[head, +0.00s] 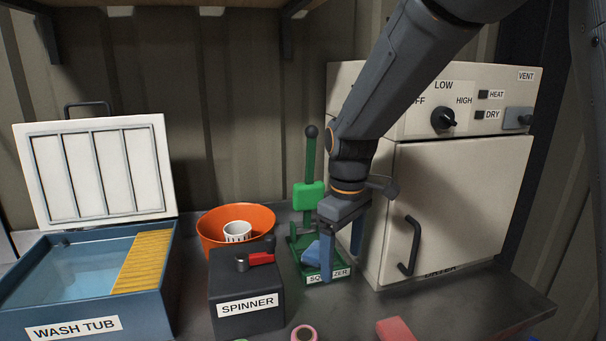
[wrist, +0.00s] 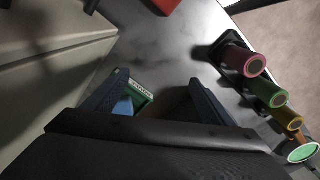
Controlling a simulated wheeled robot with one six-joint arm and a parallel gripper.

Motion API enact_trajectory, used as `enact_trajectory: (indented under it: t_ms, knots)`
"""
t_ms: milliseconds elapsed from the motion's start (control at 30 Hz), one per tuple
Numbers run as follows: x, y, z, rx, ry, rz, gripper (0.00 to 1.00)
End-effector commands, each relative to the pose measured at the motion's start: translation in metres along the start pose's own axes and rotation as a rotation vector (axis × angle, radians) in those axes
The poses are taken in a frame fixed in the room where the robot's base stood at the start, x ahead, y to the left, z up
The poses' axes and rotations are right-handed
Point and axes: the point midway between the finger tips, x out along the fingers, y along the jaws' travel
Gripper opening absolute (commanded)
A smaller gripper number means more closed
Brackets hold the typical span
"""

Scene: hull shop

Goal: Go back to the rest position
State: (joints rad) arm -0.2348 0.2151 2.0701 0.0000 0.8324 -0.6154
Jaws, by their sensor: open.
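My gripper (head: 341,262) hangs pointing down in front of the dryer and beside the green squeezer (head: 309,196). Its two blue-grey fingers are apart, with nothing seen held between them. In the wrist view my gripper (wrist: 160,90) also shows spread fingers.
The dryer (head: 455,200) stands right with its door shut. The spinner (head: 245,290), an orange bowl (head: 212,228) holding a white cup, and the open wash tub (head: 150,308) stand left. A red block (head: 396,329) lies in front. Several coloured rollers (wrist: 268,90) stand to the right.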

Motion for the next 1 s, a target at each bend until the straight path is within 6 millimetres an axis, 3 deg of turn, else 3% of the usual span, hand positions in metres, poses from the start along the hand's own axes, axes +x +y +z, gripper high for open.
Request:
enact_trajectory:
  t_ms: [267, 500, 567, 700, 1000]
  knots:
    - [0.029, 0.0, 0.07, 0.331, 0.027, 0.018, 0.77]
    - [0.059, -0.016, 0.145, 0.708, 0.066, 0.037, 0.77]
    - [0.064, -0.02, 0.158, 0.776, 0.075, 0.04, 0.77]
    - [0.069, -0.025, 0.17, 0.844, 0.084, 0.043, 0.77]
    - [0.069, -0.025, 0.17, 0.844, 0.084, 0.043, 0.77]
